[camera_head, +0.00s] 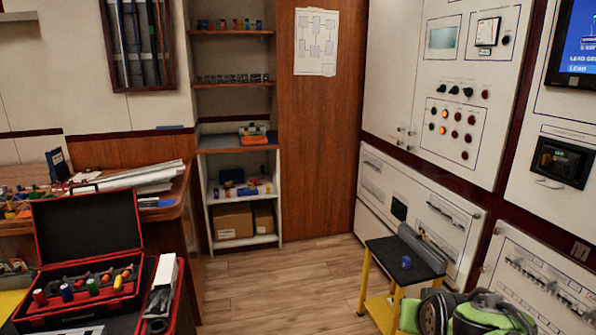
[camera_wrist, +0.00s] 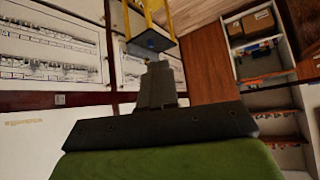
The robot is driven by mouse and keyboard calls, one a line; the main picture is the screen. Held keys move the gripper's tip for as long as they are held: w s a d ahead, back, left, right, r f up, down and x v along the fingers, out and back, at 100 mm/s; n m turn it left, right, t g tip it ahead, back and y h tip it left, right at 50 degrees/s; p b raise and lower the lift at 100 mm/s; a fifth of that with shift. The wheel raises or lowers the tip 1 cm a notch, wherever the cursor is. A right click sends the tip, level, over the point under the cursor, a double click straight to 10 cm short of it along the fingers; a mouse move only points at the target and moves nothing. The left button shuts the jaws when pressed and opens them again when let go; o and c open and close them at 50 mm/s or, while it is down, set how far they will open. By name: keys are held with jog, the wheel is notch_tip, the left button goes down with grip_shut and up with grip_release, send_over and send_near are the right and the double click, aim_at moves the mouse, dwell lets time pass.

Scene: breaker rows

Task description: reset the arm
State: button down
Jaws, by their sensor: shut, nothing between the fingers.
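My gripper (camera_wrist: 158,72) shows in the wrist view, its grey fingers together with nothing between them. Beyond the fingertips is a small dark-topped stool (camera_wrist: 152,41) with yellow legs, which appears upside down there. The fingers look apart from it, though the distance is hard to tell. In the head view green and black parts of my arm fill the lower right, in front of the stool (camera_head: 379,250). My fingertips cannot be made out clearly there.
Breaker rows (camera_head: 541,278) line the white wall panel at lower right; they also show in the wrist view (camera_wrist: 50,62). A shelf unit (camera_head: 238,146) stands at the back. An open red-and-black toolbox (camera_head: 85,235) is at left. The wooden floor (camera_head: 280,285) between is clear.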

jog(key=s+a+n+g+y, duration=0.1)
jog(key=s+a, duration=0.2)
jog(key=s, duration=0.3)
jog(key=s+a+f+n+g+y, duration=0.1)
jog(key=s+a, duration=0.2)
jog(key=s, duration=0.4)
jog(key=s+a+n+g, duration=0.1)
jog(key=s+a, duration=0.1)
jog(key=s, duration=0.4)
notch_tip(320, 180, up, 17)
jog(key=p, duration=1.7)
jog(key=shift+s+a+r+p, duration=0.15)
jog(key=shift+s+r+p, duration=0.05)
jog(key=shift+s+p, duration=0.2)
